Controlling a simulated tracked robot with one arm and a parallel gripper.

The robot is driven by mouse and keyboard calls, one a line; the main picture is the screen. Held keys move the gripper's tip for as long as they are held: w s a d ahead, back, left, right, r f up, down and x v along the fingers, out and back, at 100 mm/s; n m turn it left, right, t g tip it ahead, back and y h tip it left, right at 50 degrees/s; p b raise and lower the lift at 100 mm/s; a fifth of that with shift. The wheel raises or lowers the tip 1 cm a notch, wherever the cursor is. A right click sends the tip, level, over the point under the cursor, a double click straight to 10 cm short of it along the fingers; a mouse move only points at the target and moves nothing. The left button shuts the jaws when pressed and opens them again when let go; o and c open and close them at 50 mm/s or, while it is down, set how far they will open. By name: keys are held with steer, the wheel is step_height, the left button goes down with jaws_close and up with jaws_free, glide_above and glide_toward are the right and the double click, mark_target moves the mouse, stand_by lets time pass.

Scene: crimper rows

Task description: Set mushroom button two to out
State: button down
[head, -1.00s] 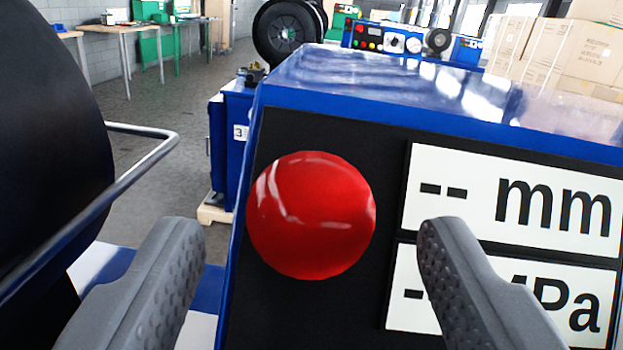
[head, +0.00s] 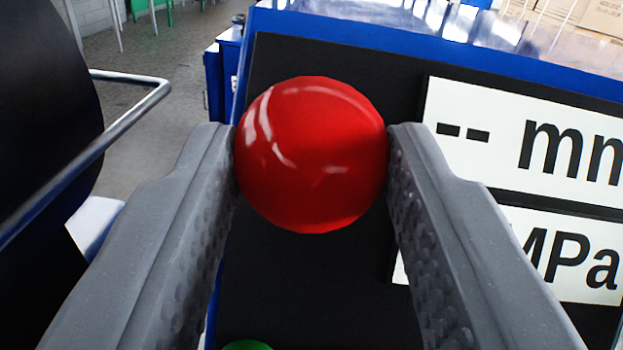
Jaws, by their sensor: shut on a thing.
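A large round red mushroom button (head: 312,155) stands on the black front panel (head: 300,275) of a blue machine, in the upper middle of the head view. No number shows on it. My gripper (head: 312,150) is shut on the red button, with one grey finger touching its left side and the other its right side. The button's stem is hidden behind its cap, so I cannot tell whether it is in or out.
Two white displays sit right of the button, one reading "-- mm" (head: 530,140) and one "MPa" (head: 570,255), partly covered by my right finger. The top of a green button (head: 247,345) shows below. A metal rail (head: 130,100) and a dark round shape (head: 45,120) are at left.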

steer(key=shift+s+r, duration=0.2)
steer(key=shift+s, duration=0.15)
steer(key=c, duration=1.2)
jaws_free()
steer(key=o, duration=0.3)
steer(key=shift+s+r, duration=0.1)
steer(key=s+b, duration=0.3)
steer(key=s, duration=1)
steer(key=shift+s+d, duration=0.3)
